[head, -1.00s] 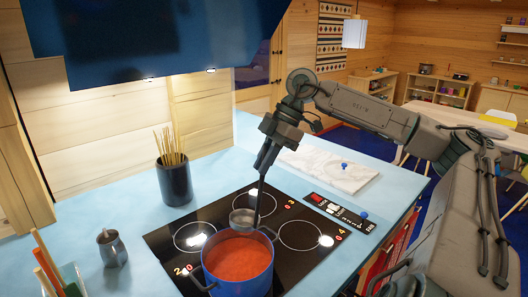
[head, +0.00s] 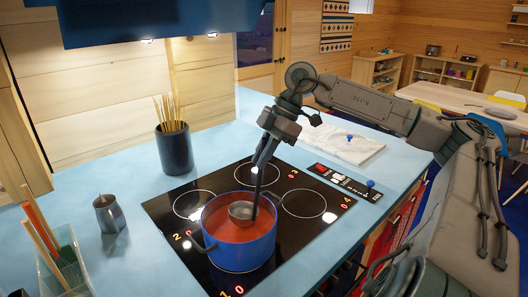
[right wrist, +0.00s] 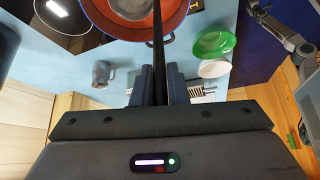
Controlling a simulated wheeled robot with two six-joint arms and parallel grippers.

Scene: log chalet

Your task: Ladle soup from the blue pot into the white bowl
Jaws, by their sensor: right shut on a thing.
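The blue pot (head: 243,252) of orange-red soup (head: 228,228) stands on the front of the black cooktop. My right gripper (head: 265,152) is above the pot, shut on the handle of a dark ladle (head: 257,190). The ladle's metal cup (head: 242,210) is inside the pot's rim at the soup; I cannot tell how deep it sits. In the right wrist view my gripper (right wrist: 159,82) holds the handle, and the pot's inside (right wrist: 175,15) shows at the top. The white bowl (right wrist: 214,69) shows there beside a green dish. My left gripper is out of view.
The cooktop (head: 165,215) has other rings, empty. A dark holder (head: 175,152) of sticks stands behind, a metal jug (head: 110,214) at left, and a clear utensil bin (head: 65,262) at front left. A white marbled board (head: 345,145) lies back right. The hood (head: 150,25) overhangs above.

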